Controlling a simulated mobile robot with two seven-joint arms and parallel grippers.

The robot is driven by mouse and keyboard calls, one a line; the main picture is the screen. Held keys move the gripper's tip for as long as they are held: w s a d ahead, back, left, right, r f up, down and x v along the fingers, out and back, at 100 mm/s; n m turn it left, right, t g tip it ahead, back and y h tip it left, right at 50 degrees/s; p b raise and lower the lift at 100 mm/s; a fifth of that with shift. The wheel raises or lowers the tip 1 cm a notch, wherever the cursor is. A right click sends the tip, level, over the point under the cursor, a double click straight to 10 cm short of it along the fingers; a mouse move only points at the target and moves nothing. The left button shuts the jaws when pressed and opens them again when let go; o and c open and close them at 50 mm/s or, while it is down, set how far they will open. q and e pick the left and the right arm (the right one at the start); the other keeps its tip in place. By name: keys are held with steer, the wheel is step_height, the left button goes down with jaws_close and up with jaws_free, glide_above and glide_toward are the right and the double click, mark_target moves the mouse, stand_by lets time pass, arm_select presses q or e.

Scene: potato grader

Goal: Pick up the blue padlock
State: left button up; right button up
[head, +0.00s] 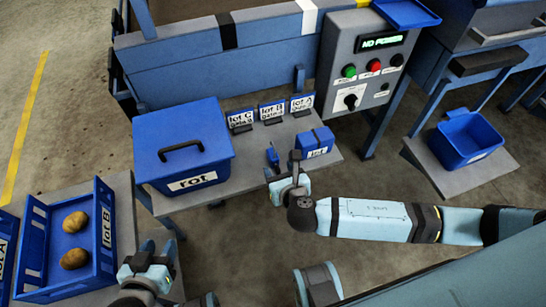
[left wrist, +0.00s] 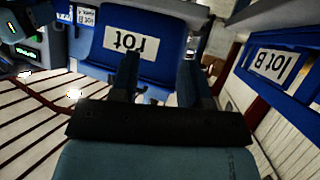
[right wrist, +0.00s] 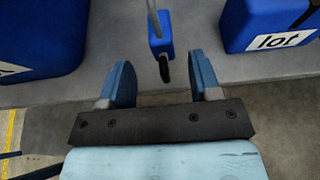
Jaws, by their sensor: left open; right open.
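The blue padlock (head: 272,156) is on the grey table, left of the small blue lot box. In the right wrist view the padlock (right wrist: 160,46) has a blue body, a thin grey shackle and a black part at its lower end. My right gripper (head: 285,175) is open at the table's front edge. In its wrist view the padlock lies just ahead, in line with the gap between the fingers (right wrist: 160,82), which hold nothing. My left gripper (head: 157,254) is open and empty at lower left, near the potato crate, far from the padlock.
A large blue lidded "rot" box (head: 182,130) stands left of the padlock; the small "lot" box (head: 315,142) is close on its right. Lot cards (head: 271,111) stand behind. A blue crate (head: 105,228) with two potatoes is at left, a control panel (head: 365,62) behind.

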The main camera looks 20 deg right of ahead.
mark_target(278, 166)
steer(key=b+x, duration=0.1)
steer(key=x, duration=0.3)
steer(key=shift+d+f, duration=0.1)
steer(key=shift+f, duration=0.05)
steer(key=shift+w+f, duration=0.1)
steer(key=shift+w, duration=0.25)
steer(key=c, duration=1)
arm_select(q)
steer(key=shift+f, duration=0.15)
